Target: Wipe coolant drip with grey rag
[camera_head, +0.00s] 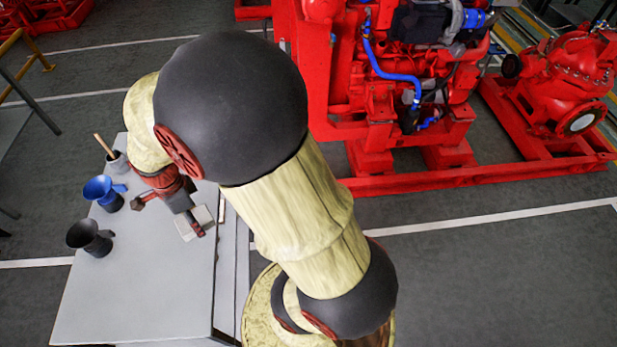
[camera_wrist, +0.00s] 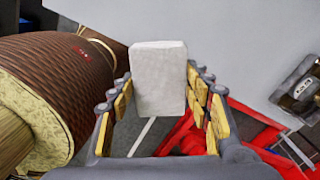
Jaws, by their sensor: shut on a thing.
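The grey rag (camera_wrist: 158,75) looks like a pale, folded block. In the wrist view it stands between the two fingers of my gripper (camera_wrist: 154,95), which is shut on it. In the head view, my gripper (camera_head: 192,218) is over the grey table, with the pale rag (camera_head: 203,213) at its fingers. My arm hides part of this area. I cannot make out a coolant drip in either view.
A grey table (camera_head: 150,290) carries a blue jug (camera_head: 104,193), a dark jug (camera_head: 90,239) and a small pot with a wooden handle (camera_head: 116,162). The red diesel pumpset (camera_head: 400,110) stands behind to the right. Floor at the right front is clear.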

